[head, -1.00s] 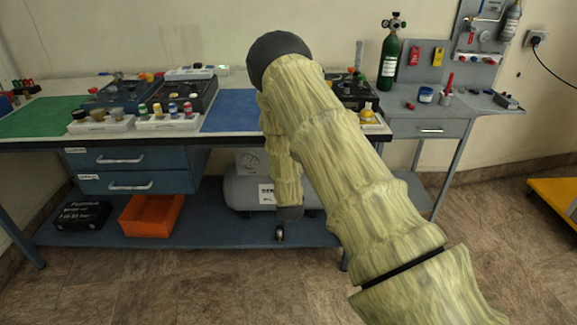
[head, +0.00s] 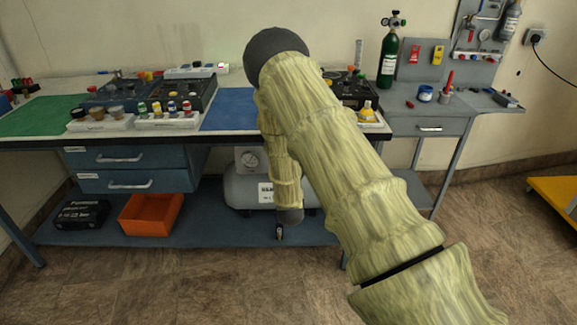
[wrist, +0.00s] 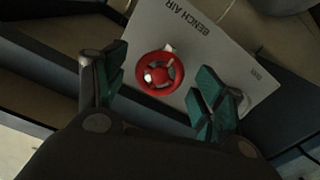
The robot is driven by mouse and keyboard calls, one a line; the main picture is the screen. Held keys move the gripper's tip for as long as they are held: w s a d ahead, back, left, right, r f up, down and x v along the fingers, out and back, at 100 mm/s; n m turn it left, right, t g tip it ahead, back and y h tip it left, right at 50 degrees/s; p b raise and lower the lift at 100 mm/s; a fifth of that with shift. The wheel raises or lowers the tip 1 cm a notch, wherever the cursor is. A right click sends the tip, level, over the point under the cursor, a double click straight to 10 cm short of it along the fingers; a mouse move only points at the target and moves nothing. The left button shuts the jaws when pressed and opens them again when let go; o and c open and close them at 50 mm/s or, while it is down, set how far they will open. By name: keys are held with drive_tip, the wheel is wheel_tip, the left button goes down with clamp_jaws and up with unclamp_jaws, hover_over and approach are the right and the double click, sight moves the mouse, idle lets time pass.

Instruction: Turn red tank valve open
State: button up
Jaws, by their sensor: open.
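The red valve (wrist: 160,72) is a round handwheel with a pale hub, on a light plate lettered "BENCH AIR" (wrist: 204,45) in the wrist view. My gripper (wrist: 160,77) is open, its teal-padded fingers apart on the left and right of the wheel. I see no contact with the wheel. In the head view my gripper (head: 279,232) is small and points down in front of the lower shelf. A pale grey tank (head: 241,192) lies there, partly hidden by my arm. The red valve is not visible in the head view.
A gauge box (head: 248,160) sits above the tank. An orange bin (head: 150,215) and a black case (head: 80,214) stand on the lower shelf (head: 200,240) to the left. The workbench top (head: 230,108) overhangs the shelf. The floor in front is clear.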

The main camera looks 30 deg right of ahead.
drive_tip(key=v, duration=1)
drive_tip(key=s+a+f+n+g+y, duration=0.1)
drive_tip(key=s+a+f+g+y, duration=0.2)
drive_tip(key=s+a+f, duration=0.35)
drive_tip(key=s+a+f+g+y, duration=0.2)
drive_tip(key=s+a+f+g, duration=0.2)
drive_tip(key=s+f, duration=0.6)
drive_tip(key=s+a+f+n+g+y, duration=0.1)
drive_tip(key=s+a+f+g+y, duration=0.3)
drive_tip(key=s+f, duration=0.45)
drive_tip(key=s+a+f+g, duration=0.15)
drive_tip(key=s+a, duration=0.25)
drive_tip(key=s, duration=0.5)
drive_tip(key=s+a+g, duration=0.3)
drive_tip(key=s+a, duration=0.1)
drive_tip(key=s, duration=0.5)
wheel_tip(320, 180, up, 12)
drive_tip(key=p, duration=1.2)
drive_tip(key=shift+w+d+n+y, duration=0.3)
drive_tip(key=shift+n, duration=0.1)
drive_tip(key=shift+r, duration=0.15)
